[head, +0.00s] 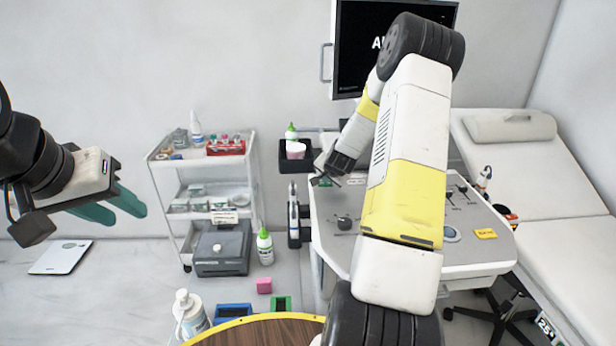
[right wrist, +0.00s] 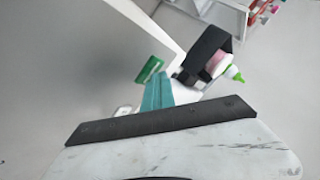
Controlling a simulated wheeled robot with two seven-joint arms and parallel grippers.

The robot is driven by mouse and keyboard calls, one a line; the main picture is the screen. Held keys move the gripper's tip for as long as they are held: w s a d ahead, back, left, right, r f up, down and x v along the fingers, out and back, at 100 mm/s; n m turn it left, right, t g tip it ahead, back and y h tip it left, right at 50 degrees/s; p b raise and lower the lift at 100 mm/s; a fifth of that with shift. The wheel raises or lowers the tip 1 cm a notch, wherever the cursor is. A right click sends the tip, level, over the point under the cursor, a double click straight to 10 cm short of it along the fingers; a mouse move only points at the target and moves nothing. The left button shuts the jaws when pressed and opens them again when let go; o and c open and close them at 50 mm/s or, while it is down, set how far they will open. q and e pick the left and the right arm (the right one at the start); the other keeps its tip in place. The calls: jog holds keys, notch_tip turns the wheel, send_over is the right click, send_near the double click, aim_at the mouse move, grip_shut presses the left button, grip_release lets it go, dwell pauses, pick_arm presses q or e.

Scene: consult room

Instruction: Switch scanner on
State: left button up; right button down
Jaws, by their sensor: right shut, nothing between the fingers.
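The scanner is a white console cart (head: 480,250) with knobs and a black monitor (head: 360,50) showing partly hidden white letters. My right arm crosses in front of it and hides part of its panel. My right gripper (head: 318,181) is at the console's back left corner. In the right wrist view its teal fingers (right wrist: 157,88) are shut and empty, close to a small green rectangle (right wrist: 150,70) by the white edge; I cannot tell whether they touch. My left gripper (head: 118,205) is open and empty at the far left, away from the console.
A white shelf trolley (head: 160,172) with supplies stands left of the console. A black holder (head: 292,160) with a green-capped bottle (head: 291,133) hangs beside the console's back left corner. An exam couch (head: 560,190) is at right. A round wooden table (head: 260,333) is in front.

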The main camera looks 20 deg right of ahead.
aim_at(326, 185)
jog(key=shift+r, duration=0.65)
jog(key=shift+r, duration=2.5)
